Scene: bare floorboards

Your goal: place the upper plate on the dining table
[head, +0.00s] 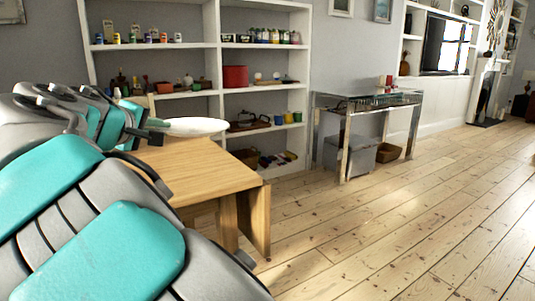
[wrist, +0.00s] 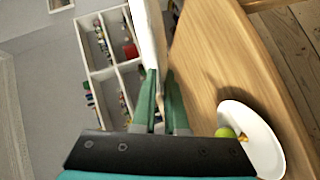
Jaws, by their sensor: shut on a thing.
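My gripper (wrist: 162,80) is shut on a white plate (head: 196,127). In the head view the plate shows as a thin, nearly level disc out past the fingertips, over the wooden dining table (head: 205,168). In the wrist view the plate (wrist: 149,30) is seen almost edge-on, and the tabletop (wrist: 215,65) fills the middle right. I cannot tell how large the gap between plate and tabletop is. My arm hides the left part of the table in the head view.
A white dish (wrist: 262,143) with a green round fruit (wrist: 225,132) and other food stands on the tabletop near its edge. White shelves (head: 215,70) with jars and boxes stand behind the table. A glass-topped side table (head: 365,102) stands farther right. The floor (head: 400,220) at the right is clear.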

